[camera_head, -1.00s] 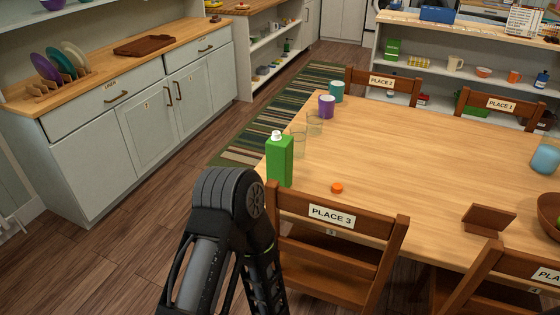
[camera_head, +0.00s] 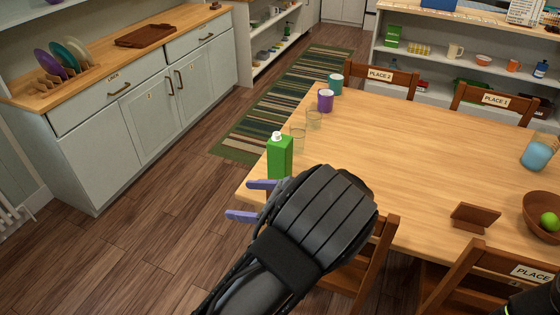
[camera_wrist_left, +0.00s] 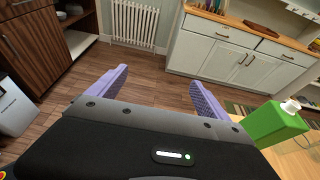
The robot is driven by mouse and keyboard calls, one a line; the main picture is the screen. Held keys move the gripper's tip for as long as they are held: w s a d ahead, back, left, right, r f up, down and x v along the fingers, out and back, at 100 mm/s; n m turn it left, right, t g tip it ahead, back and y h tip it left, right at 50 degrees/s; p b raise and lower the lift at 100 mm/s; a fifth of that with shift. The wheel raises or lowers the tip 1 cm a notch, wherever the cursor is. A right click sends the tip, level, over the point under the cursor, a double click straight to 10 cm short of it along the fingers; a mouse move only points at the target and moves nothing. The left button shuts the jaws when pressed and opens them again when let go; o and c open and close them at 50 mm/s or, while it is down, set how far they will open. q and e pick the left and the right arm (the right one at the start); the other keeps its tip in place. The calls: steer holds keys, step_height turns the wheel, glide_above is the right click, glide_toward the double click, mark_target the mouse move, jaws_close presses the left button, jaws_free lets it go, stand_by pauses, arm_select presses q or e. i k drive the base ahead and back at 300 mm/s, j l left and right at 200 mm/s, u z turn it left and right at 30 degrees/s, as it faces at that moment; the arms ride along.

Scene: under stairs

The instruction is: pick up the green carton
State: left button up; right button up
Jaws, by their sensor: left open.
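The green carton (camera_head: 280,158) with a white cap stands upright at the left end of the wooden table (camera_head: 430,160). My left gripper (camera_head: 251,200) is open and empty, its two purple fingers pointing left, in front of the carton in the head view and apart from it. In the left wrist view the gripper (camera_wrist_left: 158,78) has floor between its fingers, and the carton (camera_wrist_left: 272,125) stands to the right of them, outside the jaws. My left wrist covers part of the table edge and the chair. My right gripper is not in view.
Two clear glasses (camera_head: 298,138), a purple cup (camera_head: 325,101) and a teal cup (camera_head: 336,84) stand behind the carton. A chair (camera_head: 372,265) is at the near table edge. The floor (camera_head: 170,230) left of the table is clear.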

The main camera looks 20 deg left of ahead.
mark_target(279, 148)
steer(key=i, duration=1)
